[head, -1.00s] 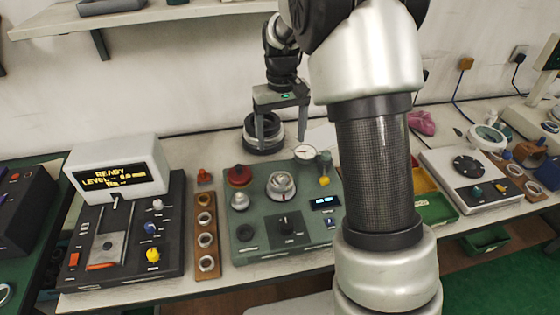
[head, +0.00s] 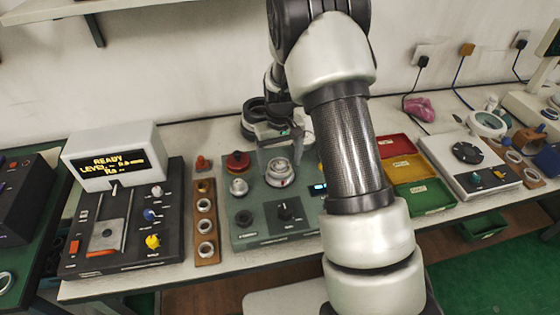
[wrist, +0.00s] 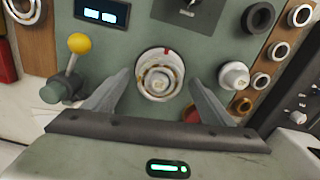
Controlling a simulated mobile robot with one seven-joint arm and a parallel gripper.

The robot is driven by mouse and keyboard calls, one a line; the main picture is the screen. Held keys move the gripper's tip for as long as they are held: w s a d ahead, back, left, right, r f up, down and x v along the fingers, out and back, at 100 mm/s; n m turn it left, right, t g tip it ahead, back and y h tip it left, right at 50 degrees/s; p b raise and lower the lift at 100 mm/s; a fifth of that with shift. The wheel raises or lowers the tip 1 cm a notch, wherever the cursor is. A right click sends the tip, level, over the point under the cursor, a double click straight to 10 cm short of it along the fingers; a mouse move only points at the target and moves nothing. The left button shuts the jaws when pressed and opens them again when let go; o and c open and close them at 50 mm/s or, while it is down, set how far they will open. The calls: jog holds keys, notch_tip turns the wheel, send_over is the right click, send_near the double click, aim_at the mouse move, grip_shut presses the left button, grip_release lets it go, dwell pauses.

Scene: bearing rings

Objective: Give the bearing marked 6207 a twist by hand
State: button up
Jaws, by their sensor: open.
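A silvery ring-shaped bearing (head: 279,172) sits on the round spindle of the green test machine (head: 250,228). In the wrist view the bearing (wrist: 160,84) is seen from above, with a red mark at its far edge. No 6207 marking is legible, so I cannot tell from the frames which bearing carries it. My gripper (wrist: 160,78) is open, with one finger to each side of this bearing and a visible gap at both sides. In the head view my gripper (head: 280,158) is over the spindle; whether the fingertips are at ring height is unclear.
A wooden strip with several rings (head: 205,222) lies left of the machine. A yellow-knobbed lever (wrist: 78,44) and a white knob (wrist: 233,75) stand close beside the fingers. Coloured trays (head: 404,168) are at right.

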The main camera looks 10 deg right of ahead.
jog(key=c, duration=1.4)
jog(key=shift+n+b, duration=0.3)
jog(key=shift+n, duration=0.8)
jog(key=shift+n, duration=1.1)
jog(key=shift+n, duration=1)
